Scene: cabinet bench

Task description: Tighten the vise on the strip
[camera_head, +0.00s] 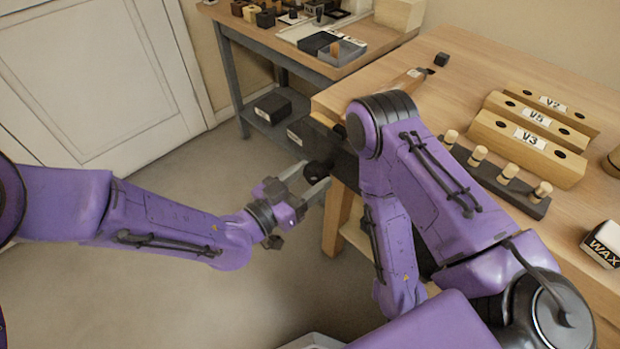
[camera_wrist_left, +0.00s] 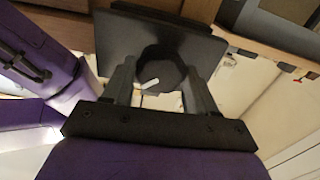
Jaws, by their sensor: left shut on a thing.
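The vise (camera_head: 334,147) is a dark block at the near left end of the wooden bench, partly hidden by my right arm. Its round black knob (camera_head: 316,171) faces out to the left. In the left wrist view, the knob (camera_wrist_left: 163,70) has a white mark and sits between the two fingers of my left gripper (camera_wrist_left: 162,84). My left gripper (camera_head: 313,182) is shut on the knob. The strip cannot be made out for certain in either view; my right arm covers much of the vise's top. My right gripper is out of view.
Blocks labelled V2 (camera_head: 541,101), V5 (camera_head: 536,118) and V3 (camera_head: 528,139) lie on the bench behind a dark rack (camera_head: 498,178) with several wooden pegs. A WAX box (camera_head: 602,244) stands at right. A side table (camera_head: 290,50) stands behind. Open floor lies at left.

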